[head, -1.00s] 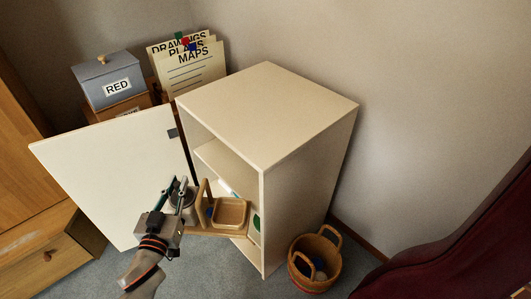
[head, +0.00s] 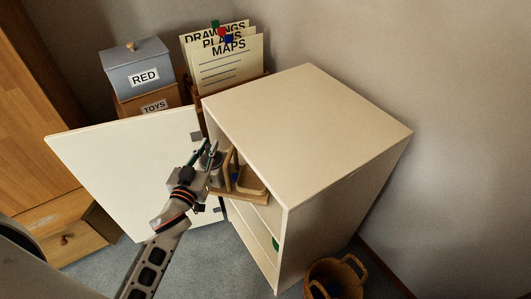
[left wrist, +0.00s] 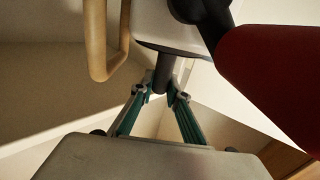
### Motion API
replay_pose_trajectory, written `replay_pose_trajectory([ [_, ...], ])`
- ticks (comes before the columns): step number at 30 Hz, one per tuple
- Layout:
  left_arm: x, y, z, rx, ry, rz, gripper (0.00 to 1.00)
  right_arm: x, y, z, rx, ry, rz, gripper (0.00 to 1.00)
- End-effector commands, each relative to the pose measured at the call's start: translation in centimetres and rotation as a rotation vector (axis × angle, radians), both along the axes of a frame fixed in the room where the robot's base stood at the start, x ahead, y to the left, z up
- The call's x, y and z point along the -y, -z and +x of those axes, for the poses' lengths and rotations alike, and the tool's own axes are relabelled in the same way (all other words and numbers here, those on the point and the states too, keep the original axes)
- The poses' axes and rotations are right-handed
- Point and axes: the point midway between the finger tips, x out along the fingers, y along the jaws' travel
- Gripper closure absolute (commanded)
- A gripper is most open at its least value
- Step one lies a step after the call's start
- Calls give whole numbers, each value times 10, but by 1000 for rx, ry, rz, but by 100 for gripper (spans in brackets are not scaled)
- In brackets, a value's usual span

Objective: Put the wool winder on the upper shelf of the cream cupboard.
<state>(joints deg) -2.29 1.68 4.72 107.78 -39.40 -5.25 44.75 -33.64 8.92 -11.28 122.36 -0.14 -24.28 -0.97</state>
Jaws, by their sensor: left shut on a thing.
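My left gripper (head: 206,151) is shut on the wool winder (head: 244,197), which has a wooden base, a tan upright, a tray and a grey round part. The left wrist view shows the fingers (left wrist: 162,92) closed around a dark post under the winder's pale body (left wrist: 165,32). The winder is at the open front of the cream cupboard (head: 310,115), level with its upper part, its tray end partly hidden by the cupboard's top edge. I cannot tell whether it touches the shelf (head: 266,215). My right gripper is not in view.
The cupboard's open door (head: 120,170) stands left of my left arm. A green item (head: 275,243) is in the lower compartment. A wicker basket (head: 335,278) stands on the floor at right.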

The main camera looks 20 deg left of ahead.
Motion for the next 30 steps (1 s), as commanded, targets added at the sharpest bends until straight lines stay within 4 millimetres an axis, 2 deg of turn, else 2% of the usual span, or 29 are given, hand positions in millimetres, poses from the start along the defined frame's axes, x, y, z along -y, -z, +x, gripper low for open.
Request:
replay_pose_trajectory([
  [1, 1, -5, 1, 10, 2, -3, 100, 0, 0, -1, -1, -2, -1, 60],
  [8, 13, -5, 17, 11, 3, -6, 100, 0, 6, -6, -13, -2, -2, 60],
  [24, 76, -3, 98, 7, 2, -3, 100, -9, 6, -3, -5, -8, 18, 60],
  [30, 89, -5, 114, 9, 2, -3, 100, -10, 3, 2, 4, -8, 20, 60],
])
